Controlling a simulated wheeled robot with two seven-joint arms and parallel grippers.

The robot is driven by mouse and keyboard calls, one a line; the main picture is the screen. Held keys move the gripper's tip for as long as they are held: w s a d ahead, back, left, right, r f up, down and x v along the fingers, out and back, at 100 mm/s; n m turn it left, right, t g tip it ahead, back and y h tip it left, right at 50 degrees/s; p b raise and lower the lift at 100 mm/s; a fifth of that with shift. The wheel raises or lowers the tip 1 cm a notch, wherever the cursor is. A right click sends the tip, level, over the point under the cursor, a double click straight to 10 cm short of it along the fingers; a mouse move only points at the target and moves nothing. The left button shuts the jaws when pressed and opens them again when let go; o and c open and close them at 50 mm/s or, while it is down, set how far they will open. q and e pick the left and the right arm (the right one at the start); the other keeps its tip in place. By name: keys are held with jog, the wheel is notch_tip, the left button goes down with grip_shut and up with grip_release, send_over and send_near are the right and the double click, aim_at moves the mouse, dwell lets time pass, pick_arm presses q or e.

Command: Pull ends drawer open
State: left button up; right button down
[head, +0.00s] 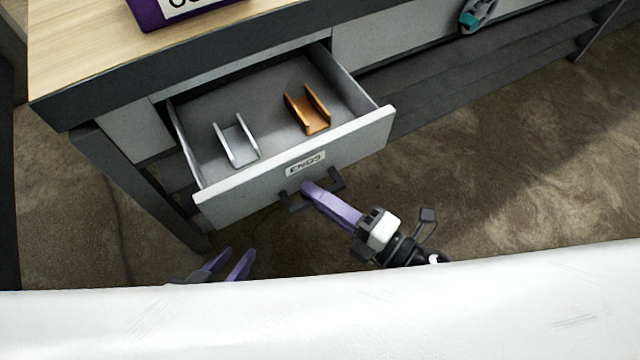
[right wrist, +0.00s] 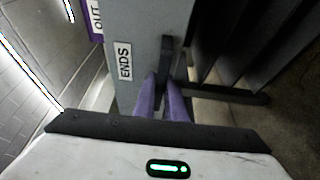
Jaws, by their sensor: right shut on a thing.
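The ends drawer (head: 240,188) is pulled out from under the workbench, its grey front labelled ENDS. Inside lie a silver channel-shaped piece (head: 236,140) and a copper-coloured one (head: 307,108), apart from each other. My right gripper (head: 308,190) is shut on the dark drawer handle (head: 335,180). In the right wrist view, its purple fingers (right wrist: 164,98) are at the handle (right wrist: 167,55), beside the ENDS label. My left gripper (head: 229,264) is low in the head view, in front of the drawer and away from it. Its purple fingers are spread apart, and its lower part is hidden by a white surface.
A teal-and-grey tool (head: 477,14) is at the upper right of the bench front. A dark bench leg (head: 140,190) stands left of the drawer. Open floor (head: 530,150) lies at right.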

jog(key=c, duration=1.8)
grip_release()
jog(key=v, duration=1)
jog(key=shift+d+p, duration=0.25)
jog(key=shift+p, duration=0.05)
jog(key=shift+s, duration=0.15)
